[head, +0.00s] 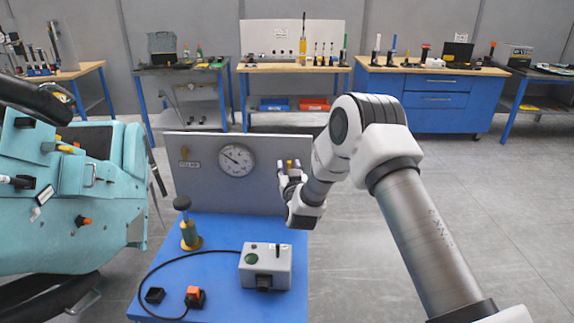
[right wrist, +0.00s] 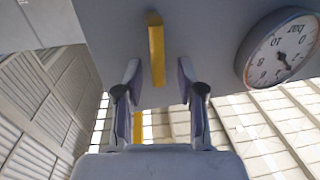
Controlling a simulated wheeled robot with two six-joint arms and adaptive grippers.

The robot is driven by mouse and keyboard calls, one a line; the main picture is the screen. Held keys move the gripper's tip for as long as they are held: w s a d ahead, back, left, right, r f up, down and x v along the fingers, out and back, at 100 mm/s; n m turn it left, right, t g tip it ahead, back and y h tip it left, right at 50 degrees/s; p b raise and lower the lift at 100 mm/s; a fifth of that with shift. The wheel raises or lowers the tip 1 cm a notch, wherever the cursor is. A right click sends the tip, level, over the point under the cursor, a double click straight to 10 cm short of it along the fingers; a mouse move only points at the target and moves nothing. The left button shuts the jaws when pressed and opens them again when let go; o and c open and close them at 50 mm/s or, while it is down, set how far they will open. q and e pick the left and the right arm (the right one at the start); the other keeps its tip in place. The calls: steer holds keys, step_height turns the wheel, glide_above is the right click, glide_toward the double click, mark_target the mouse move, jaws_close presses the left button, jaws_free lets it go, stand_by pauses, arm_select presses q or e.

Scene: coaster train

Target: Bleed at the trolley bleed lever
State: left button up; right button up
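The yellow bleed lever (head: 289,164) is on the right part of the trolley's grey upright panel (head: 210,190), right of the pressure gauge (head: 237,160). My right gripper (head: 291,177) is at the panel, partly hiding the lever. In the right wrist view, the lever (right wrist: 156,48) runs up and down in line with the gap between the fingertips (right wrist: 158,76). The fingers are open, with a gap on each side of the lever, and I see no contact. The gauge (right wrist: 282,50) shows at the right there. My left gripper is not in view.
The blue trolley top (head: 225,232) carries a brass plunger (head: 190,235), a grey box with a green button (head: 265,265) and a cabled orange switch (head: 194,295). A small brass valve (head: 184,154) sits left on the panel. A teal machine (head: 60,210) stands left; floor is clear right.

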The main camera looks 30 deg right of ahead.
steer(key=shift+w+d+f, duration=0.1)
steer(key=shift+c, duration=0.9)
jaws_close()
